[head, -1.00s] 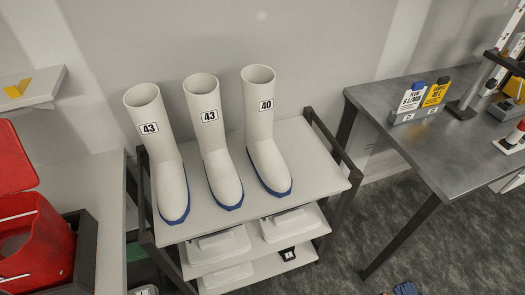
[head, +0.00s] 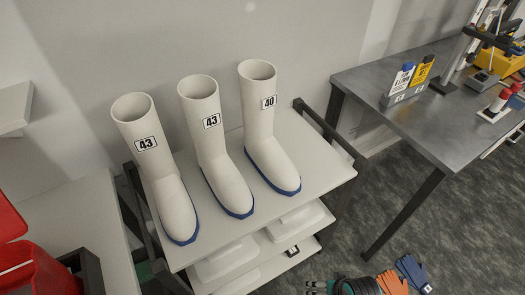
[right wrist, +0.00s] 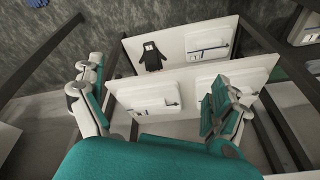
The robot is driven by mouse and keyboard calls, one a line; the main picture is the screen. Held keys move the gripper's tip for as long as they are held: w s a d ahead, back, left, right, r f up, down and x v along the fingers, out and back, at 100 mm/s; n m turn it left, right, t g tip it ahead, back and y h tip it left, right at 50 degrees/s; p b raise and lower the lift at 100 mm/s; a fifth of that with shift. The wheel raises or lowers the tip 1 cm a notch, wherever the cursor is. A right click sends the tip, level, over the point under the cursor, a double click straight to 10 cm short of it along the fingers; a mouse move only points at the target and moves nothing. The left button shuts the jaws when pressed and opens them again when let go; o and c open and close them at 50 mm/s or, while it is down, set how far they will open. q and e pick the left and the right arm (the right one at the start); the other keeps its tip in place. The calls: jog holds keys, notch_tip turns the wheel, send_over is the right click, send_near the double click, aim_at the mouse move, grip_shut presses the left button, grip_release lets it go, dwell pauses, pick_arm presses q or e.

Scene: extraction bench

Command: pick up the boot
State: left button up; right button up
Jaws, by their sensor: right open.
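Three white boots with blue soles stand upright on the top shelf of a cart (head: 325,180) in the head view. The left boot (head: 165,180) and the middle boot (head: 215,150) are labelled 43; the right boot (head: 262,130) is labelled 40. My right gripper (head: 318,287) just enters at the bottom edge, right of the cart and apart from the boots. In the right wrist view my right gripper (right wrist: 155,80) is open and empty, its fingers wide apart, facing the cart's lower shelves. No boot shows there. My left gripper is not in view.
White trays (right wrist: 150,98) and a small black item (right wrist: 152,57) lie on the lower shelves. A grey bench (head: 400,120) with bottles stands right. Blue (head: 412,271) and orange (head: 390,283) gloves show near the bottom. A red container (head: 30,270) is at left.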

aim_at(269, 106)
jog(key=w+a+r+m+t+y, duration=0.3)
jog(key=w+r+m+t, duration=0.1)
jog(key=w+r+m, duration=0.55)
jog(key=w+a+r+m+t+y, duration=0.2)
jog(key=w+r+m+t+y, duration=0.3)
jog(key=r+m, duration=0.65)
jog(key=w+a+r+m+t+y, duration=0.1)
jog(key=w+a+r+m+t, duration=0.15)
jog(key=w+r+m, duration=0.8)
jog(key=w+a, duration=0.2)
jog(key=w, duration=0.1)
jog(key=w+a+r+n, duration=0.1)
jog(key=w+a, duration=0.1)
jog(key=w+a+r+n+p, duration=0.1)
jog(key=w+a, duration=0.1)
jog(key=w, duration=0.1)
jog(key=shift+w+a+r, duration=0.2)
jog(key=shift+w, duration=0.1)
jog(key=shift+x, duration=3.05)
jog(key=shift+d, duration=0.15)
jog(key=shift+c, duration=0.3)
